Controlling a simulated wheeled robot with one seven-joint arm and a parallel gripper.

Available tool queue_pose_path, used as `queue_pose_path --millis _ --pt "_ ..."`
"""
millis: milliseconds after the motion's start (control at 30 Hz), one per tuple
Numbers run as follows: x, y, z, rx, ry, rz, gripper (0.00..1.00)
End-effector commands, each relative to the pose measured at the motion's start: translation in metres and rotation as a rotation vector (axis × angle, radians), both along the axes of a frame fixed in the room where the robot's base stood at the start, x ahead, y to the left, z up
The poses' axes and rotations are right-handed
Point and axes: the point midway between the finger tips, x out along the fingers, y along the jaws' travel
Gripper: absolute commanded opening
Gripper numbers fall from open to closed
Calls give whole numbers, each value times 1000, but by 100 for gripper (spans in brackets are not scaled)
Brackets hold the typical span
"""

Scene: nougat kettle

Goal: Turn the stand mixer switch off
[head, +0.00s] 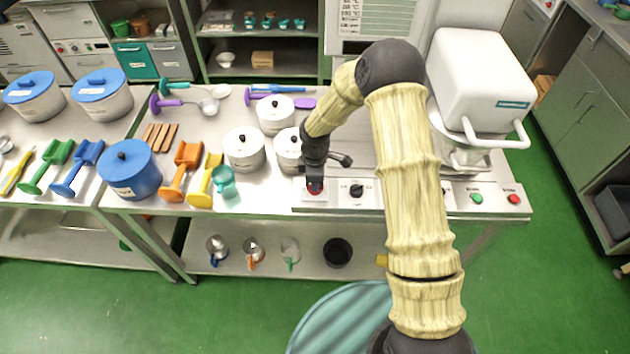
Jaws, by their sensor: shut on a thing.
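The stand mixer (482,78) is a big white machine with a white bar handle, at the back right of the metal table. A long control panel (420,197) runs along the table's front edge. It carries a black knob (357,190), a green button (476,198) and a red button (514,199). At its left end a red switch (315,190) sits on a white plate. My gripper (315,184) points down onto this red switch and is shut on it. The dark fingers hide part of the switch. Its exact setting cannot be read.
Lidded white pots (244,150) stand close left of my gripper. A teal cup (224,182), yellow scoop (205,182), orange scoop (182,170) and blue pot (130,170) stand farther left. The lower shelf holds small ladles and a black pot (338,252). The green floor in front is open.

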Motion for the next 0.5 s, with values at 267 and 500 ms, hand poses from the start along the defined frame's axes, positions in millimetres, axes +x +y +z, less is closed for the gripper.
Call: queue_pose_path --millis 267,500 --pt "1 -1 1 -1 -2 0 34" --pt "1 0 3 0 -2 -1 34"
